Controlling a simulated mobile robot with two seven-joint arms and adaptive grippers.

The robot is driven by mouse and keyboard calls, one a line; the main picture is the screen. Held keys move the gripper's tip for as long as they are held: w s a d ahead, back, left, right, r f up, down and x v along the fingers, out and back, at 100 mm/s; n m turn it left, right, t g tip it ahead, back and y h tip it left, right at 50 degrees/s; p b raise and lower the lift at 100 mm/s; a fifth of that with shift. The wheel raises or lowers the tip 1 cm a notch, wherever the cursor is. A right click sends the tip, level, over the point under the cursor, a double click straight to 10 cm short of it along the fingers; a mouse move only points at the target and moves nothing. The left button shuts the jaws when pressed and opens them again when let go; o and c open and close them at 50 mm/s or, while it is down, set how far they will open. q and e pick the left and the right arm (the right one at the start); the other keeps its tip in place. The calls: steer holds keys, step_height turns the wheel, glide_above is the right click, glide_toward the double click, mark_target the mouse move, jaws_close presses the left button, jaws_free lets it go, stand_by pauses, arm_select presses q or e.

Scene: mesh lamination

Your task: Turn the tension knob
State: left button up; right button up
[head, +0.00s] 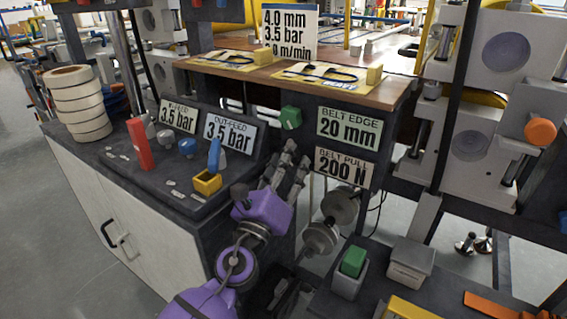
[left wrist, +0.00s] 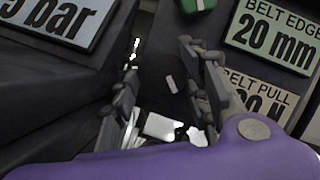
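A dark round knob with a white pointer mark (left wrist: 160,75) shows between my left fingers in the left wrist view; I take it to be the tension knob. It sits left of the "BELT PULL 200 N" sign (head: 344,168). In the head view my left gripper (head: 287,165) hides it. My left gripper (left wrist: 165,90) is open, with one finger on each side of the knob in the picture. I cannot tell whether the fingers touch it. My right gripper is not in view.
A green knob (head: 290,117) sits just above my left fingers, beside the "BELT EDGE 20 mm" sign (head: 349,127). The dark console (head: 120,165) with a red lever (head: 140,144) stands to the left. Metal rollers (head: 322,238) are close on the right.

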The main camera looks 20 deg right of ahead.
arm_select(q)
steer(key=v, duration=1.2)
steer(key=shift+f, duration=0.1)
